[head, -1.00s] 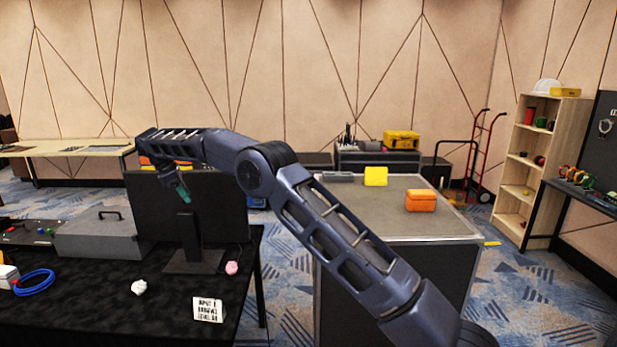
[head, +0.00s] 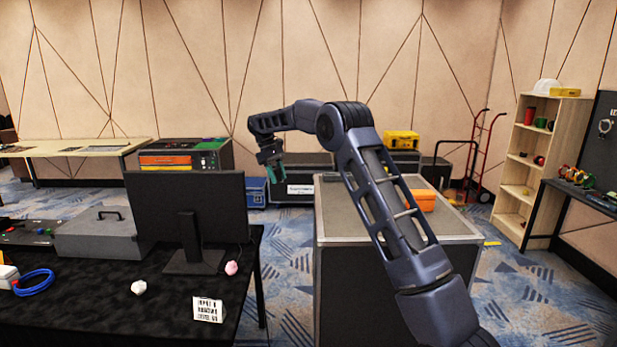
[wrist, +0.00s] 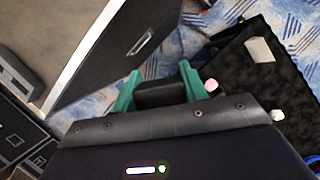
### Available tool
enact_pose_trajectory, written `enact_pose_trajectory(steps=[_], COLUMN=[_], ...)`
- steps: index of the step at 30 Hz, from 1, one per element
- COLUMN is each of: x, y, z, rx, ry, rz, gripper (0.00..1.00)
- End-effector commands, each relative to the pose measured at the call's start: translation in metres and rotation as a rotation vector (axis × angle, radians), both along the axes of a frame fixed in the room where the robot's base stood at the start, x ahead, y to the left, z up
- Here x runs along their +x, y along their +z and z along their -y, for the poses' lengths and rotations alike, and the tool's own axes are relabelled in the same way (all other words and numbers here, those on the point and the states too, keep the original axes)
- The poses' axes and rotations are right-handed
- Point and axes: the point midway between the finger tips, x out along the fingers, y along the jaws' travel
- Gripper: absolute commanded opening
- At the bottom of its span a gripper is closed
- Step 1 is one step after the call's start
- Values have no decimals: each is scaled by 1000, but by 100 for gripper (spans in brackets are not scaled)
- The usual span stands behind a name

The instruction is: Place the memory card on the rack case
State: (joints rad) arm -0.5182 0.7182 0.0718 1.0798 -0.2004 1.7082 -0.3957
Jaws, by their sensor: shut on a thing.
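My gripper (head: 272,170) hangs in the air in the head view, between the monitor and the grey-topped case. Its green fingers (wrist: 158,84) are shut on a small dark block in the wrist view, which I take to be the memory card (wrist: 160,95). The card is hard to make out in the head view. The large dark case with a grey top and metal edges (head: 333,222) seems to be the rack case. It stands right of my gripper in the head view; its side and top also show at upper left in the wrist view (wrist: 125,45).
An orange box (head: 424,201) sits on the grey top, partly behind my arm. The black monitor (head: 190,205) stands on the black table at left, with a white sign (head: 207,310) in front. Carpeted floor (head: 288,270) lies open between table and case.

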Motion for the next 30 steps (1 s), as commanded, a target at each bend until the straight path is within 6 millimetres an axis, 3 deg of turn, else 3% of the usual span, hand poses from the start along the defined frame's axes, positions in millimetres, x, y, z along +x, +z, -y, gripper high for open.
enact_pose_trajectory(steps=[1, 8, 18, 24, 30], x=[5, 16, 9, -5, -20], y=[1, 1, 3, 6, 9], z=[24, 119, 253, 324, 372], rx=[0, 0, -1, 1, 1], ry=[-51, -280, -612, -797, -929], rz=[0, 0, 1, 1, 0], gripper=[18, 18, 18, 18, 18])
